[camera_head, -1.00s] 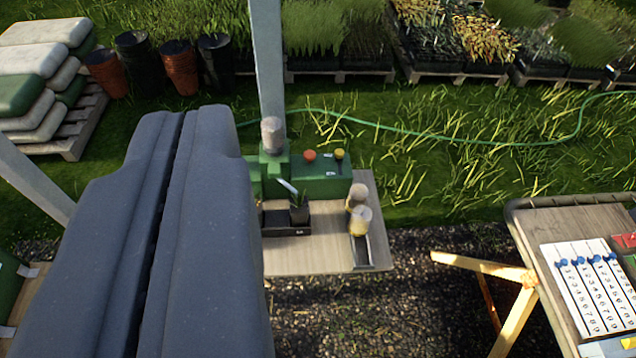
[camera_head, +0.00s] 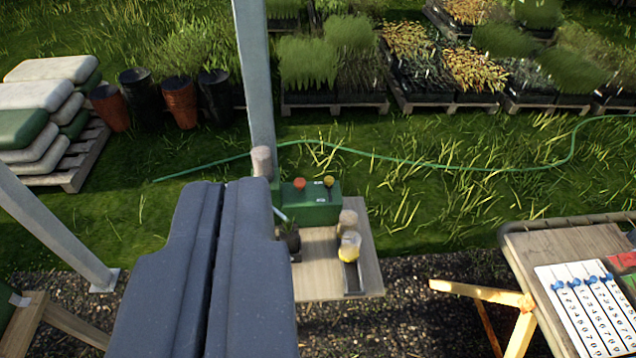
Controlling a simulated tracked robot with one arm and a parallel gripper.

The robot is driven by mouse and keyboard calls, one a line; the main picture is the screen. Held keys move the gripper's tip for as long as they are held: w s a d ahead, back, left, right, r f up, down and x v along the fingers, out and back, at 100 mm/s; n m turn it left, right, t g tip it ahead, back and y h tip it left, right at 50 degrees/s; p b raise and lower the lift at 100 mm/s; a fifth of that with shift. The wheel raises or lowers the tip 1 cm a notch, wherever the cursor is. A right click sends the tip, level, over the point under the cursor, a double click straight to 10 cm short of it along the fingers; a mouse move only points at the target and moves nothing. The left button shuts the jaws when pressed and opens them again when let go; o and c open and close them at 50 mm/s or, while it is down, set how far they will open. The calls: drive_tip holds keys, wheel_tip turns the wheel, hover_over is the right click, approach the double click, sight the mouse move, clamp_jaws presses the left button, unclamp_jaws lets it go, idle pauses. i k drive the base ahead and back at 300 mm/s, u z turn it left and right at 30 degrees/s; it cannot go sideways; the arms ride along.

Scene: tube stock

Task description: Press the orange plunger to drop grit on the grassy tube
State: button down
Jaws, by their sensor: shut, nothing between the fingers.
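The orange plunger (camera_head: 299,184) is a small round knob on top of a green box (camera_head: 314,207) at the back of a small wooden bench (camera_head: 321,285). A yellow knob (camera_head: 328,181) sits to its right on the same box. A dark pot with a plant (camera_head: 291,240), perhaps the grassy tube, stands on the bench in front of the box, partly hidden. My gripper (camera_head: 222,185) is shut and empty. Its two dark grey fingers lie side by side in the foreground, left of the orange plunger and apart from it in the picture. They cover the bench's left part.
A grey post (camera_head: 257,90) rises behind the bench. Two tan-topped tubes (camera_head: 349,243) stand on the bench's right side. A tan cylinder (camera_head: 262,162) sits beside the post. A second table with a numbered board (camera_head: 583,305) is at right. Grass lies behind the bench.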

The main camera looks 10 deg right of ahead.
sight(299, 183)
drive_tip(key=z, duration=0.2)
drive_tip(key=i, duration=1)
drive_tip(key=u, duration=0.05)
